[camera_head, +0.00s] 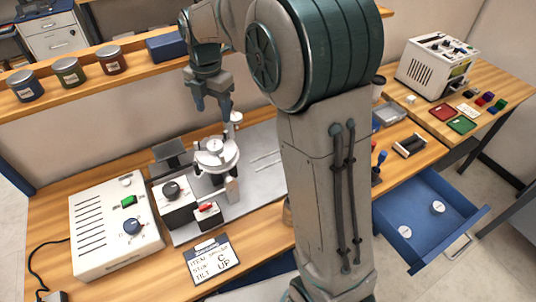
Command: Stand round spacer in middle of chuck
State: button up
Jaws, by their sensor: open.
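The chuck (217,161) is a pale round disc on the laser marker, left of centre. A small light round piece (214,145) shows in the middle of its top; it may be the round spacer, but it is too small to be sure. My gripper (213,109) points down above the chuck, apart from it, with its fingers spread and nothing visible between them. Two pale round pieces (404,233) (438,208) lie in the open blue drawer (425,237) at the right; I cannot tell whether either is a spacer.
A white control box (104,228) stands left of the marker, and a sign card (212,260) lies in front. Several tins and a blue box (166,47) stand on the shelf behind. My arm hides the middle of the bench. The grey plate (262,172) has bare room.

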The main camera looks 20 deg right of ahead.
jog(key=s+d+m+t, duration=0.1)
jog(key=s+d+m, duration=0.4)
jog(key=s+m, duration=0.7)
jog(key=s+d+m+t, duration=0.2)
jog(key=s+d+m, duration=0.2)
jog(key=s+m, duration=0.8)
jog(key=m, duration=0.2)
jog(key=shift+s+d+m, duration=0.3)
jog(key=shift+s+d, duration=0.05)
jog(key=shift+d, duration=0.05)
jog(key=shift+r, duration=0.1)
